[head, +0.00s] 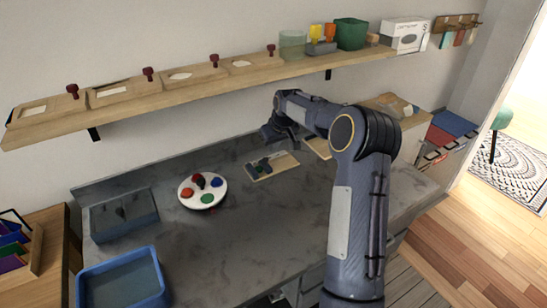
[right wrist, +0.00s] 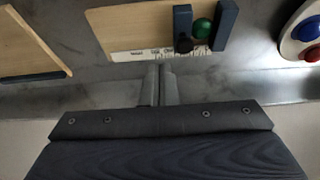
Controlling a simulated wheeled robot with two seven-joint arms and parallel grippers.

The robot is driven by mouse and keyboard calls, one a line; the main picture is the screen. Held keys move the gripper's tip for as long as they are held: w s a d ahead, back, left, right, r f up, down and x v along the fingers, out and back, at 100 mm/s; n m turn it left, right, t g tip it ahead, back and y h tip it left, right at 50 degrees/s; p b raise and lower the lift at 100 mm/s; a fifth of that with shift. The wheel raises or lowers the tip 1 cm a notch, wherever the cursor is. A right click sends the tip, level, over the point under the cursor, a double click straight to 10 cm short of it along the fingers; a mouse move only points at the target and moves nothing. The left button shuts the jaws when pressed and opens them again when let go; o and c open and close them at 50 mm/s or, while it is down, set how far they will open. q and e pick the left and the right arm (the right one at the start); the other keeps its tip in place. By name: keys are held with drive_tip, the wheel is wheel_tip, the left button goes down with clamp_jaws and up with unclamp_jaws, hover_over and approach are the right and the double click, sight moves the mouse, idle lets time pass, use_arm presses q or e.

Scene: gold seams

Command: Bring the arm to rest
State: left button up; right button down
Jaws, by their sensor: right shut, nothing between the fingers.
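My right arm reaches over the grey counter in the head view, its elbow raised at the centre right. My right gripper (head: 272,138) hangs above the back of the counter, below the shelf. In the right wrist view its fingers (right wrist: 160,86) are together, with nothing between them. They point towards a wooden board (right wrist: 128,28) with a pale printed card, dark blocks and a green round-topped piece (right wrist: 202,28). That board also shows in the head view (head: 284,166), apart from the gripper. My left gripper is not in view.
A white round palette (head: 200,203) with coloured pads stands left of the board. A grey basin (head: 124,216) and a blue tub (head: 124,284) are at the left. A wooden shelf (head: 200,92) with stamps and boxes runs above. The counter's middle front is clear.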

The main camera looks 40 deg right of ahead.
drive_tip(key=shift+r+p, duration=0.45)
drive_tip(key=shift+r, duration=0.35)
drive_tip(key=s+a+r+y+p, duration=0.1)
drive_tip(key=s+a+r, duration=1.1)
drive_tip(key=s, duration=0.3)
drive_tip(key=s+a+f+y, duration=0.1)
drive_tip(key=s+a+f, duration=0.1)
drive_tip(key=s+a, duration=0.5)
drive_tip(key=s+a+f+t+y+p, duration=0.1)
drive_tip(key=s+a, duration=0.5)
drive_tip(key=s, duration=0.9)
drive_tip(key=shift+a+f+y, duration=0.4)
drive_tip(key=shift+f+y, duration=0.2)
drive_tip(key=shift+f, duration=0.2)
